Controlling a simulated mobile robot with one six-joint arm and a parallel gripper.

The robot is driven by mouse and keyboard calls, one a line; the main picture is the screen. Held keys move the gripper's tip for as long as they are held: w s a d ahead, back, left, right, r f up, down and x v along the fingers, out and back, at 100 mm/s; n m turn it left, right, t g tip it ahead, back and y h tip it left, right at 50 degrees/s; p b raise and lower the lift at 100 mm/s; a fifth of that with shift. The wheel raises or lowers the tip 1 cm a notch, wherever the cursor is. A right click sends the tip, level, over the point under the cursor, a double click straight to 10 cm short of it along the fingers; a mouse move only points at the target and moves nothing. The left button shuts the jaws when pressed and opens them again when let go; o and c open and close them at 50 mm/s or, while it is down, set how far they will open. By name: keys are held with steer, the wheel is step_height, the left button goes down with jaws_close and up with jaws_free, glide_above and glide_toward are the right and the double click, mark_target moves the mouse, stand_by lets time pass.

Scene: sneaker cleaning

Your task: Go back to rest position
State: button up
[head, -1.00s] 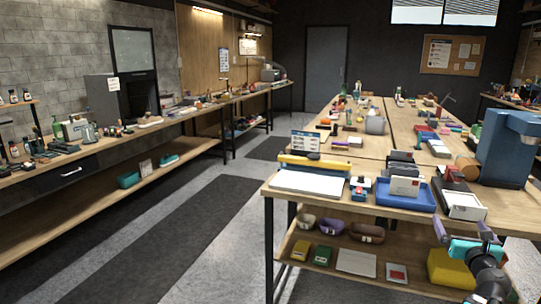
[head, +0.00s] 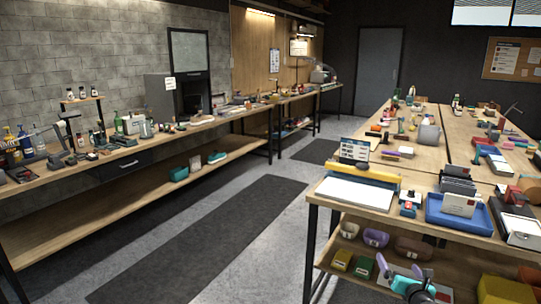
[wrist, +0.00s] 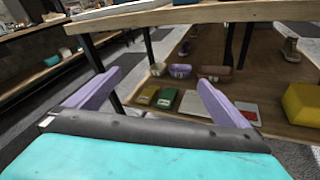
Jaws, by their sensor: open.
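My gripper (head: 405,276) shows at the lower right of the head view, in front of the right-hand table's lower shelf. Its two purple fingers stand wide apart in the wrist view (wrist: 152,92), with nothing between them. Beyond them is the lower shelf (wrist: 215,118) of the table, with a purple bowl (wrist: 180,71), a green box (wrist: 166,98) and a yellow box (wrist: 148,95). The gripper appears apart from all of these.
The table top (head: 420,182) holds a blue tray (head: 459,224) and a white pad with a yellow bar (head: 357,192). A long workbench (head: 130,152) runs along the left wall. The aisle with dark mats (head: 210,235) between them is clear.

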steer(key=s+a+f+m+g+p, duration=0.1)
steer(key=s+a+f+m+g, duration=0.3)
steer(key=a+f, duration=0.7)
steer(key=a+f+m+g+p, duration=0.1)
steer(key=a+f+m+p, duration=0.1)
steer(key=a+f+m, duration=0.75)
steer(key=s+a+f+m+g, duration=0.1)
steer(key=s+a+f+g, duration=0.15)
steer(key=s+f, duration=0.4)
steer(key=s+a+f+m+g, duration=0.1)
steer(key=s+f+m+g, duration=0.15)
steer(key=s+f, duration=0.35)
steer(key=s+a+f+m+g+y, duration=0.1)
steer(key=s+a+m+g, duration=0.2)
steer(key=s, duration=0.5)
steer(key=s+a+f+m+g+y, duration=0.1)
steer(key=s+a+f+m+g, duration=0.1)
steer(key=s+m, duration=0.4)
steer(key=s+a+f+m+g+y, duration=0.1)
steer(key=s+a+m+g, duration=0.3)
steer(key=s, duration=0.6)
steer(key=shift+a+f+g, duration=0.15)
steer(key=shift+f+g, duration=0.15)
steer(key=shift+g, duration=0.7)
